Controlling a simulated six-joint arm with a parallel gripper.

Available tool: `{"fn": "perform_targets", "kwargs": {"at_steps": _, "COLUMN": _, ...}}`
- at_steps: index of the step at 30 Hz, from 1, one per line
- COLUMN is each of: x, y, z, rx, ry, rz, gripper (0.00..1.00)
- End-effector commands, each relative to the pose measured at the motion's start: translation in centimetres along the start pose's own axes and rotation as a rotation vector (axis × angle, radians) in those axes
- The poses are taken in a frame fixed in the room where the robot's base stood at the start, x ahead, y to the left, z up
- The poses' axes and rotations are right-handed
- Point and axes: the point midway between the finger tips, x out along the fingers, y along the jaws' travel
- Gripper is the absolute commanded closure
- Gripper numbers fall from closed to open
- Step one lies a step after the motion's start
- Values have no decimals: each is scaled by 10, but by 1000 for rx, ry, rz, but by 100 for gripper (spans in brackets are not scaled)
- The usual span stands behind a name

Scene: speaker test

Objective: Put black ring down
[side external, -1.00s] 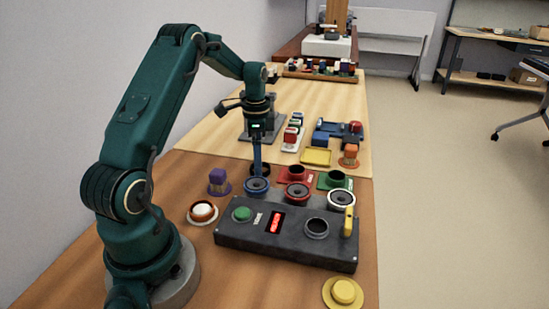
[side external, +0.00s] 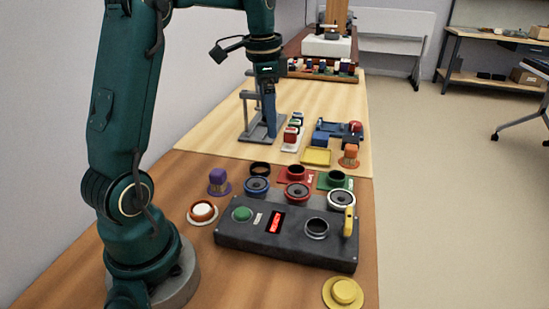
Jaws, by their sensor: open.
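A black ring (side external: 260,169) lies flat on the brown table, just behind the blue-rimmed speaker (side external: 256,186). My gripper (side external: 269,106) is open and empty, raised well above and behind the ring in the picture. It does not touch the ring. Its fingers point down and overlap the grey stand in the picture.
A dark control box (side external: 287,252) carries a green button, a red display and a yellow lever. Red-rimmed (side external: 296,192) and white-rimmed (side external: 341,198) speakers stand behind it. Red (side external: 293,173) and green (side external: 335,180) holders, a purple-topped piece (side external: 218,181) and a grey stand (side external: 262,127) are close by.

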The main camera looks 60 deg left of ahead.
Motion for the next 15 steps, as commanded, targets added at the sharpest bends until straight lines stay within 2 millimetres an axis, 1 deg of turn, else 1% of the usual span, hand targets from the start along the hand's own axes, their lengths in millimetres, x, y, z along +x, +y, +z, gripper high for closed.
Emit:
{"fn": "perform_targets", "kwargs": {"at_steps": 1, "x": -11, "y": 20, "z": -2, "rx": -15, "ry": 25, "rz": -21, "gripper": 3}}
{"fn": "perform_targets", "kwargs": {"at_steps": 3, "x": -21, "y": 43, "z": -2, "rx": -53, "ry": 61, "rz": -44, "gripper": 3}}
{"fn": "perform_targets", "kwargs": {"at_steps": 7, "x": -33, "y": 87, "z": 5, "rx": -125, "ry": 134, "rz": -70, "gripper": 3}}
{"fn": "perform_targets", "kwargs": {"at_steps": 11, "x": -37, "y": 127, "z": 20, "rx": -196, "ry": 216, "rz": -78, "gripper": 3}}
{"fn": "perform_targets", "kwargs": {"at_steps": 12, "x": -36, "y": 139, "z": 25, "rx": -219, "ry": 242, "rz": -76, "gripper": 3}}
{"fn": "perform_targets", "kwargs": {"at_steps": 15, "x": -32, "y": 164, "z": 40, "rx": -272, "ry": 302, "rz": -64, "gripper": 3}}
